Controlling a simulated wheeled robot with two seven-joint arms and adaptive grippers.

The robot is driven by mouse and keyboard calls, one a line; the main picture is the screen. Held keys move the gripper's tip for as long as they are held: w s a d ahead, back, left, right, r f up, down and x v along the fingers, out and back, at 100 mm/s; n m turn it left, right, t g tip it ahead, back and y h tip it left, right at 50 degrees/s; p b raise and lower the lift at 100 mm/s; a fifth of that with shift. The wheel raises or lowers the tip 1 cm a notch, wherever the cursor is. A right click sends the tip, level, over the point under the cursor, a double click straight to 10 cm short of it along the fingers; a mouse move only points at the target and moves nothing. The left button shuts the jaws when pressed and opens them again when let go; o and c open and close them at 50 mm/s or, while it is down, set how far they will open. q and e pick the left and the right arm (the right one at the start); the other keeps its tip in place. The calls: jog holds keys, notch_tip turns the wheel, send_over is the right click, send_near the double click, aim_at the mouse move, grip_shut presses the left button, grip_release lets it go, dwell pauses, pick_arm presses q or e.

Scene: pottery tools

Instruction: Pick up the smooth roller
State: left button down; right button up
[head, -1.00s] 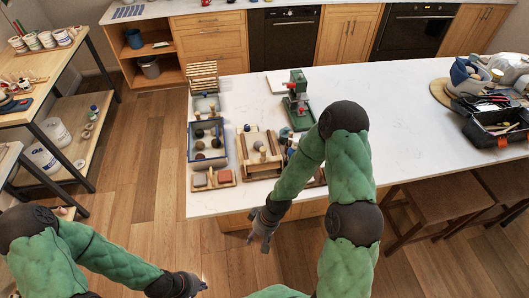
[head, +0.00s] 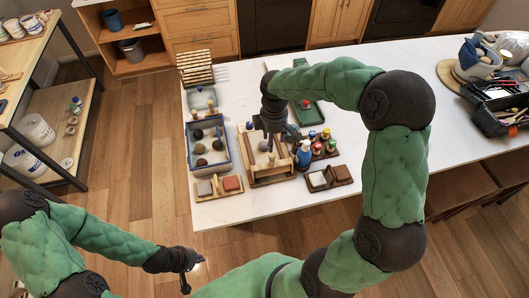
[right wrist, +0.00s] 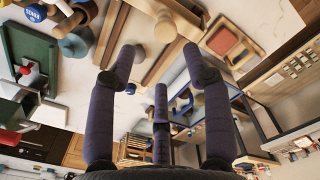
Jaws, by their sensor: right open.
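A wooden tray (head: 271,179) with long wooden pieces lies on the white table, below my right gripper (head: 273,136). A light knob (head: 263,146) shows beside the fingers. I cannot tell for sure which piece is the smooth roller. In the right wrist view my right gripper (right wrist: 160,60) is open and empty, its fingers spread. A rounded wooden end (right wrist: 165,29) shows between and beyond the fingertips, with long wooden bars beside it. My left gripper (head: 187,266) hangs low over the floor, off the table; its fingers are too small to read.
A blue-rimmed tray (head: 225,163) with round-headed tools stands left of the wooden tray. A blue bottle (head: 304,154) and several colourful small jars stand close on its right. Small block trays (head: 219,188) lie near the front edge.

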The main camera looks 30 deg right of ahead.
aim_at(272, 154)
jog(key=shift+s+f, duration=0.25)
jog(key=shift+s, duration=0.05)
notch_tip(272, 154, down, 5)
jog(key=shift+r, duration=0.15)
jog(key=shift+s+f, duration=0.15)
jog(key=shift+f, duration=0.1)
jog(key=shift+a+f, duration=0.2)
jog(key=shift+f, duration=2.1)
grip_shut()
jog(key=shift+r, duration=0.1)
